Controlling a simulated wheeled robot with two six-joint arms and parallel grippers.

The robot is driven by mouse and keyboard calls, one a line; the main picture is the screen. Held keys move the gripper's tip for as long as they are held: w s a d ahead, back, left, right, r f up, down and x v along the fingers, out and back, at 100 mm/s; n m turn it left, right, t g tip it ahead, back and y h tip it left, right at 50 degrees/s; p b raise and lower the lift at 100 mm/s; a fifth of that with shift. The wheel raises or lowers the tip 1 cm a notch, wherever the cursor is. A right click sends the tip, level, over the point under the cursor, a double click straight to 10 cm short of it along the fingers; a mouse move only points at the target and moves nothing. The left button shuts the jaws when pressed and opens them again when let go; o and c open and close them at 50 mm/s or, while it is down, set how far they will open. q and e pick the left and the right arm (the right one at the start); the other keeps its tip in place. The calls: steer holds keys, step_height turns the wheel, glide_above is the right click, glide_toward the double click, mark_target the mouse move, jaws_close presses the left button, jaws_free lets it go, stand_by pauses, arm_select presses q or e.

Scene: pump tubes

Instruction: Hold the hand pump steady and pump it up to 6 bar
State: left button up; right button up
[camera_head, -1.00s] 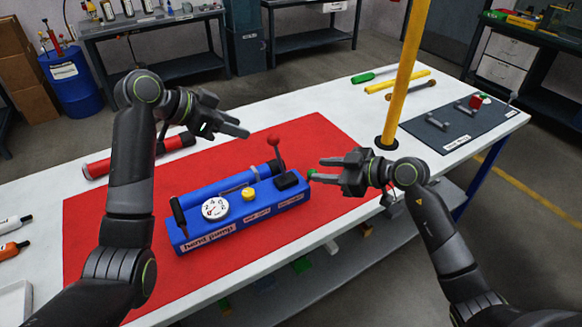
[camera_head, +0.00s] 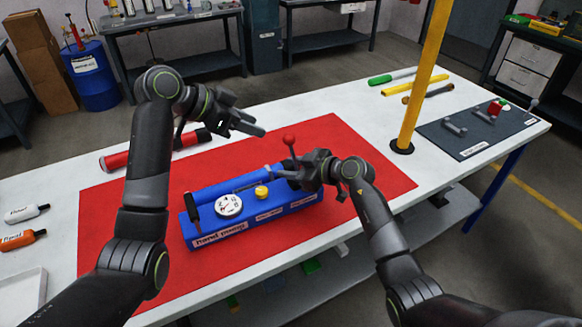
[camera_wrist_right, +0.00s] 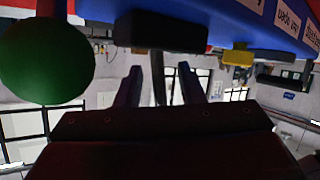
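The blue hand pump (camera_head: 265,212) lies on a red mat (camera_head: 125,228). It has a white round gauge (camera_head: 229,205), a yellow knob (camera_head: 262,191), a black handle (camera_head: 189,210) at its left end and a red-balled lever (camera_head: 289,140) at its far right. The gauge reading is too small to tell. My right gripper (camera_head: 288,173) is at the pump's right end and hides part of it. The right wrist view shows its fingers (camera_wrist_right: 160,75) apart, close to a black block (camera_wrist_right: 162,32) on the pump. My left gripper (camera_head: 252,124) is open and empty above the pump's far side.
A green ball (camera_wrist_right: 45,60) is close on the left in the right wrist view. A yellow post (camera_head: 425,75) stands through the table on the right. A dark mat (camera_head: 470,145) with small parts lies beyond it. A red cylinder (camera_head: 145,155) lies behind the pump.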

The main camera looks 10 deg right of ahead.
jaws_close()
stand_by(1.9)
